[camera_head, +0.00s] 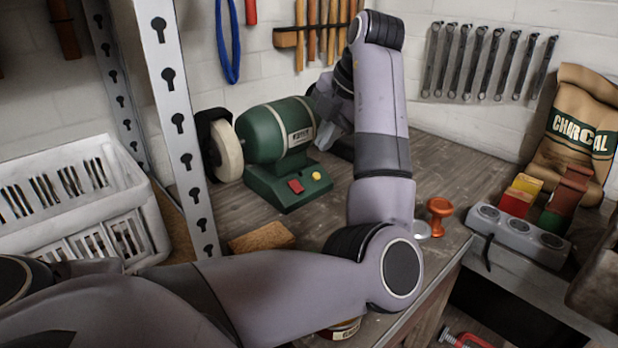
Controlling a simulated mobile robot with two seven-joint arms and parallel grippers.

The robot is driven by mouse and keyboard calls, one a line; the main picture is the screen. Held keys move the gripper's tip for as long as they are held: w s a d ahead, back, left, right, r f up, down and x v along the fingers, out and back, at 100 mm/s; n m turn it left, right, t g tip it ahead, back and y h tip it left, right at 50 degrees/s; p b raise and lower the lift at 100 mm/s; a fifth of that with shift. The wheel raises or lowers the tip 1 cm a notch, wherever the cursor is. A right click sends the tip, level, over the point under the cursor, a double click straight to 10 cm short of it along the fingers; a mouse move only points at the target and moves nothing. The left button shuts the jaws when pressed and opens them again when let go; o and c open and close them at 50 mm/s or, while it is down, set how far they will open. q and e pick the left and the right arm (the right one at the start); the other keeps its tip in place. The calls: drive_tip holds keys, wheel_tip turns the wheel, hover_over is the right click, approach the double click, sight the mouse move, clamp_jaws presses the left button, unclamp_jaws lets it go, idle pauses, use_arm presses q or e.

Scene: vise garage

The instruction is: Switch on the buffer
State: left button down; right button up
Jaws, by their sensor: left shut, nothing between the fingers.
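The buffer (278,135) is a green bench machine with a white wheel (228,150) on its left end. It stands on the wooden workbench (440,160). My left gripper (325,108) is shut and empty by the buffer's right end, partly hidden; contact cannot be told. My right gripper is not in view.
A metal shelf post (178,120) and a white basket (75,200) stand at left. A wooden block (262,238) lies before the buffer. An orange-handled stamp-like object (438,212), a grey holder (515,232) and a charcoal bag (575,130) are at right. The right-hand bench middle is clear.

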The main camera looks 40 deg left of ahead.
sight(299, 190)
use_arm(q)
drive_tip(key=x, duration=1.4)
drive_tip(key=shift+a, duration=0.1)
